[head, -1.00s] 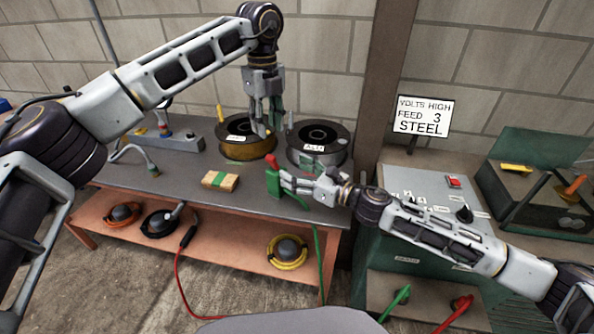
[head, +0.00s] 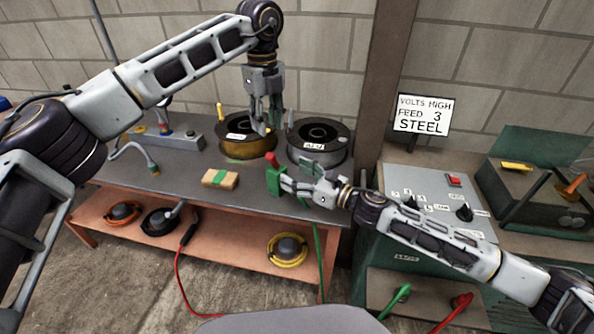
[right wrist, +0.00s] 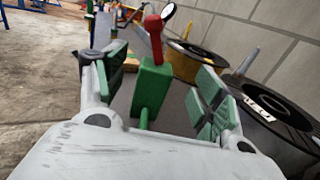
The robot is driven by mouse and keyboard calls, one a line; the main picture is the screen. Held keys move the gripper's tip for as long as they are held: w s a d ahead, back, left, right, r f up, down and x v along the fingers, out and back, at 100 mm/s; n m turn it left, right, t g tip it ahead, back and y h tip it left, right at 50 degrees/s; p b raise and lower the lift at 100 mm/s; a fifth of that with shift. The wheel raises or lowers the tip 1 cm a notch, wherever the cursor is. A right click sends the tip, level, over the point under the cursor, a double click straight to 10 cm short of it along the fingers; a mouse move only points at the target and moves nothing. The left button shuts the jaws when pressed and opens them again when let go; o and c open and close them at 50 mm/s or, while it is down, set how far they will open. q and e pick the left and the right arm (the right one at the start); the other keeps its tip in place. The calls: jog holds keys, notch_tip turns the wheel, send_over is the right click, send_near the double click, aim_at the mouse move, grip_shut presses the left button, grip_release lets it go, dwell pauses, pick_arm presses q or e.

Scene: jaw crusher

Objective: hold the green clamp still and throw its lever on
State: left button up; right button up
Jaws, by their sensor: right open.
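The green clamp (head: 275,181) stands upright at the bench's front right part, with a red lever (head: 270,159) sticking up from its top. In the right wrist view the clamp (right wrist: 152,88) and its red lever (right wrist: 154,38) show between the spread fingers, with a visible gap on each side. My right gripper (head: 294,175) is open and comes at the clamp from the right.
A brass-coloured spool (head: 247,148) and a grey spool (head: 318,160) stand at the back. A control panel (head: 425,185) is at the right. A green cable (head: 319,262) hangs below the bench front.

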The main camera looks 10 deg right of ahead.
aim_at(278, 180)
jog(key=shift+f, duration=3)
jog(key=shift+x, duration=3.75)
